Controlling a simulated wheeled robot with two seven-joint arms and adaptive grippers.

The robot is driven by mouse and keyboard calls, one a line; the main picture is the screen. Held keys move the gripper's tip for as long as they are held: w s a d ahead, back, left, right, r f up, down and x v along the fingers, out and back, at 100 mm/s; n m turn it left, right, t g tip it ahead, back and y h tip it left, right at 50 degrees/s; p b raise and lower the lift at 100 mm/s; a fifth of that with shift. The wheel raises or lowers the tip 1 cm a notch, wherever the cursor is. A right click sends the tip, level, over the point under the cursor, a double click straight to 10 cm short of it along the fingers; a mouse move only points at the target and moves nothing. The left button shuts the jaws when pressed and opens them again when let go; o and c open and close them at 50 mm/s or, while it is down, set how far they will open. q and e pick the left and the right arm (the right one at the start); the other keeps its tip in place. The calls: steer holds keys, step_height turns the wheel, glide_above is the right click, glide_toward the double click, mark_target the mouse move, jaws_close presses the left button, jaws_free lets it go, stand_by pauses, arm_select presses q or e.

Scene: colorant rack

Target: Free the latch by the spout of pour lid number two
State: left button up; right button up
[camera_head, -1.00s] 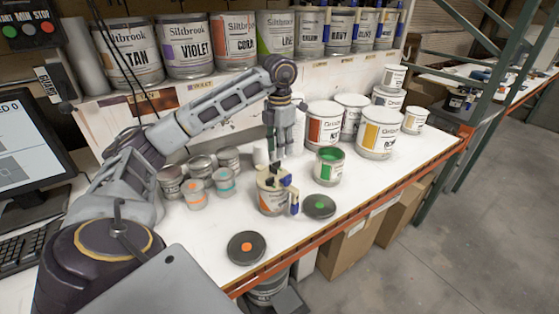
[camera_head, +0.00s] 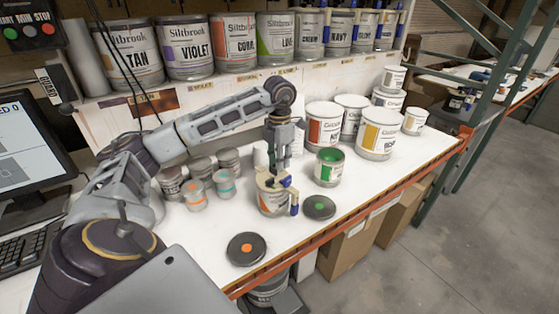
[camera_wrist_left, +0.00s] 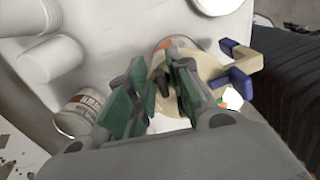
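A beige pour lid (camera_head: 268,181) with blue parts (camera_head: 294,197) sits on a small can with an orange label (camera_head: 271,203) near the front of the bench. I cannot read a number on it. My left gripper (camera_head: 277,172) points down just above and behind the lid. In the left wrist view its green fingers (camera_wrist_left: 166,84) lie close together in front of the beige lid (camera_wrist_left: 207,66), hiding part of it; a blue part (camera_wrist_left: 238,68) shows at the right. Whether the fingers touch the latch or hold anything is unclear. My right gripper is out of view.
An open can of green paint (camera_head: 329,167) stands just right of the lid. Dark discs with a green dot (camera_head: 319,207) and an orange dot (camera_head: 246,248) lie in front. Small cans (camera_head: 195,194) stand left, large cans (camera_head: 380,134) at the back right.

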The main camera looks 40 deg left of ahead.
arm_select(q)
jaws_close()
steer(key=shift+n, duration=0.6)
steer(key=shift+o, duration=1.6)
jaws_free()
steer(key=shift+r, duration=0.15)
step_height(320, 180, up, 12)
steer(key=shift+f, duration=0.25)
steer(key=shift+r, duration=0.1)
